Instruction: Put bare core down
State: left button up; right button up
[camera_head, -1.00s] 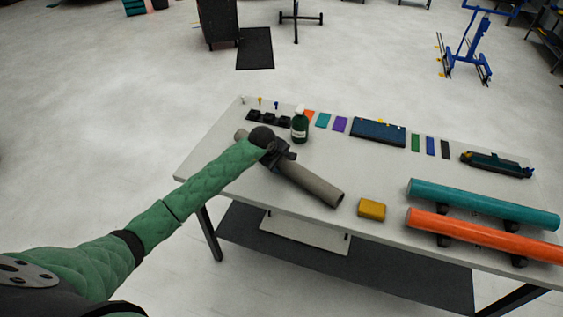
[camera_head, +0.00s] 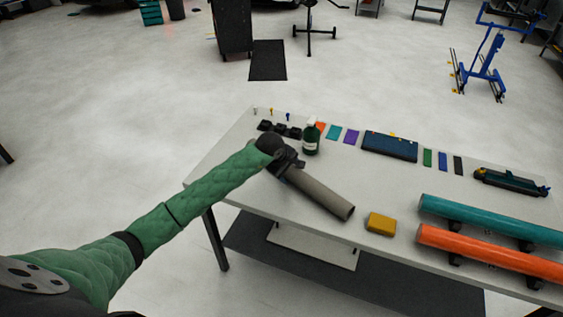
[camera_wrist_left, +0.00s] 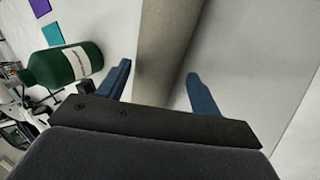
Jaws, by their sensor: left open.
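The bare core (camera_head: 322,194) is a grey-brown tube lying slantwise on the left part of the white table (camera_head: 281,222), its open end toward the front right. My left gripper (camera_head: 288,166) is over the core's far left part and hides that end in the head view. In the left wrist view the core (camera_wrist_left: 165,45) runs between the two blue fingertips of the gripper (camera_wrist_left: 160,85), which are spread apart with room beside the core. I cannot tell whether the core touches the tabletop along its whole length. My right gripper is out of view.
Black holders (camera_head: 279,129) are at the back left. A yellow block (camera_head: 381,224) lies right of the core. Teal (camera_head: 480,219) and orange rolls (camera_head: 485,252) rest on supports at the right.

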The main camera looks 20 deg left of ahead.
pick_arm(q)
jog(key=b+v, duration=0.2)
jog(key=v, duration=0.7)
jog(key=shift+s+r+b, duration=0.15)
jog(key=shift+r+b, duration=0.05)
jog(key=shift+b, duration=0.2)
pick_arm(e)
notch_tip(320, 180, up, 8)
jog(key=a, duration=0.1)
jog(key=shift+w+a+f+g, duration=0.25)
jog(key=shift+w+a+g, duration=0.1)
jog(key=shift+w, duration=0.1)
